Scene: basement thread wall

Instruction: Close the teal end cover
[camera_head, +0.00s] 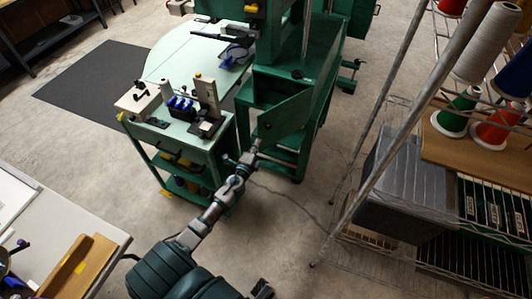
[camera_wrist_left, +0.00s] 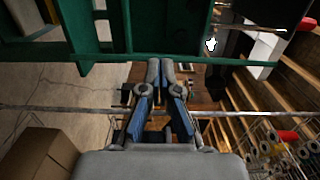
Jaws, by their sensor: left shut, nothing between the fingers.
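The teal end cover (camera_head: 284,118) is a flat dark green panel on the near end of the green machine. In the head view it stands swung out at an angle, with the machine's open end showing around it. My left gripper (camera_head: 256,147) is at the cover's lower left edge. In the left wrist view the left gripper's (camera_wrist_left: 167,64) fingers are together and empty, just below a green panel edge. I cannot tell whether the fingertips touch the cover. My right gripper is not in view.
A green cart (camera_head: 150,132) with tools stands left of the machine. A wire rack (camera_head: 378,125) with thread cones and a grey box (camera_head: 392,185) stands to the right. A white table (camera_head: 85,222) is at lower left. The concrete floor between is clear.

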